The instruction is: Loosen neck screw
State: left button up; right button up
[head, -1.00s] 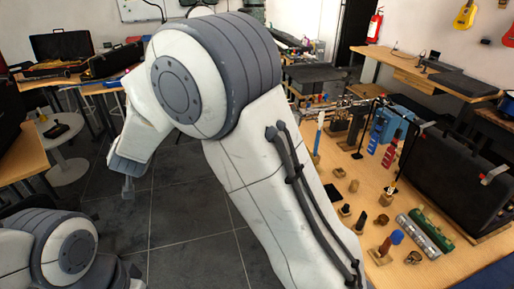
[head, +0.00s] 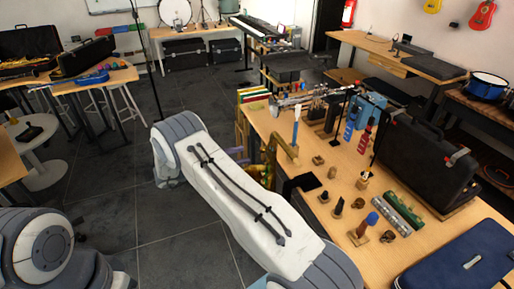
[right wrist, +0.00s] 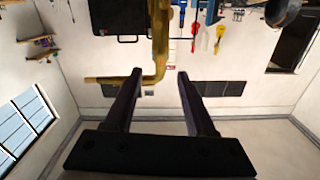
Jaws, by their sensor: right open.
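In the right wrist view a gold bent tube (right wrist: 160,45), which looks like the instrument's neck, comes down from the top edge and bends left. My right gripper (right wrist: 155,73) is open, its two dark fingers spread on either side of the tube's bend and holding nothing. I cannot tell the depth between fingers and tube. In the head view a bent gold tube (head: 286,148) rises at the table's left edge. The right upper arm covers much of what is below it, including most of the right gripper. I cannot make out the screw. My left gripper is out of view.
The wooden table (head: 330,232) carries several small stands, a green tube (head: 403,210), a black case (head: 424,155) and a blue case (head: 462,262). A dark cloth-like piece lies near its left edge. Open grey floor (head: 120,160) lies to the left.

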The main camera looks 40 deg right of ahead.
aim_at(261, 150)
jog(key=p+x, duration=0.2)
jog(key=x, duration=0.3)
jog(key=shift+d+r, duration=0.1)
jog(key=shift+d, duration=0.3)
jog(key=shift+s+d, duration=0.15)
jog(key=shift+d, duration=0.3)
grip_shut()
